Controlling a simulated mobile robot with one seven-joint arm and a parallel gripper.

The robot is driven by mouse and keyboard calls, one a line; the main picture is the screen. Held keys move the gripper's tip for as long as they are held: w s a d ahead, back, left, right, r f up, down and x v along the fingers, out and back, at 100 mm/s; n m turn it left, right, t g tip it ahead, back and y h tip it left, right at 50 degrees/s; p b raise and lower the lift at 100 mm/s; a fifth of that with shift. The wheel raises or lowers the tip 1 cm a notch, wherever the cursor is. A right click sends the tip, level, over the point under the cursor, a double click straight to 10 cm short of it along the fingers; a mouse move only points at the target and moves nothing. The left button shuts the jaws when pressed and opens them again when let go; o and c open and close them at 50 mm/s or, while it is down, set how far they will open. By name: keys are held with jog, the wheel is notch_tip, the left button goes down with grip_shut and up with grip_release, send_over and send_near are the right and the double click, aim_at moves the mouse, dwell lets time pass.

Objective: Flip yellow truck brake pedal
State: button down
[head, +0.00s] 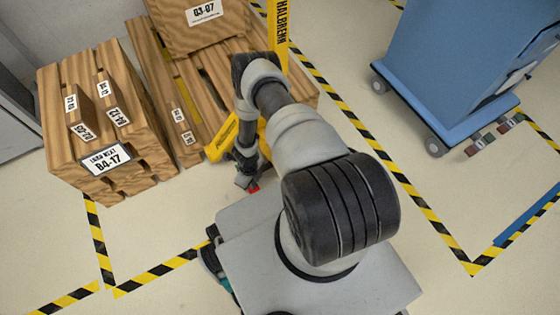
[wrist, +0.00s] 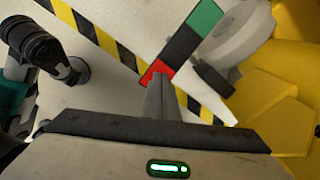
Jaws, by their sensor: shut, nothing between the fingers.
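The yellow truck (head: 281,30) stands beside the wooden pallets in the head view, mostly hidden behind my arm. Its yellow body (wrist: 288,105) fills the right of the wrist view, with a grey wheel (wrist: 238,38) beside it. The brake pedal (wrist: 181,46) is a slim bar with green, black and red sections, slanting from upper right down to the red end. My gripper (wrist: 160,80) is shut and empty, its fingertips overlapping the red end in the picture; I cannot tell whether they touch. In the head view a small red spot (head: 253,188) shows by my gripper.
Wooden crates and pallets (head: 105,158) stand at the left and behind the truck. A blue covered cart (head: 440,70) on casters stands at the right. Yellow-black tape (head: 425,208) marks the floor; the floor between my base and the cart is clear.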

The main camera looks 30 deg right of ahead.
jog(key=shift+f+b, duration=0.55)
jog(key=shift+f, duration=0.7)
dwell(0.3)
notch_tip(320, 180, up, 7)
jog(key=p, duration=0.7)
jog(key=shift+r, duration=0.1)
dwell(0.6)
